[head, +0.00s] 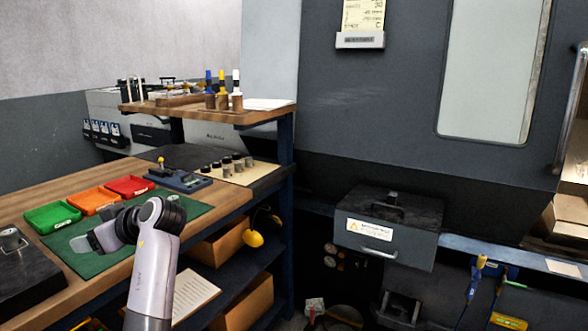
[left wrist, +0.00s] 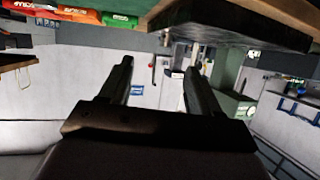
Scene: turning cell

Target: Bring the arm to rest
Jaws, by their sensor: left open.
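My left arm (head: 155,265) rises from the bottom of the head view and bends at the wrist over the workbench. My left gripper (head: 88,242) points left, over the green mat (head: 187,217), with nothing seen in it. Its height above the mat is hard to judge. In the left wrist view, the two dark fingers of the left gripper (left wrist: 158,68) stand apart with an empty gap between them. My right arm and gripper do not show in either view.
Green (head: 52,217), orange (head: 94,201) and red (head: 129,187) trays lie close behind the gripper. A dark block (head: 30,278) sits at the left bench edge. A wooden shelf (head: 190,113) holds several tools. A grey machine (head: 385,100) fills the right.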

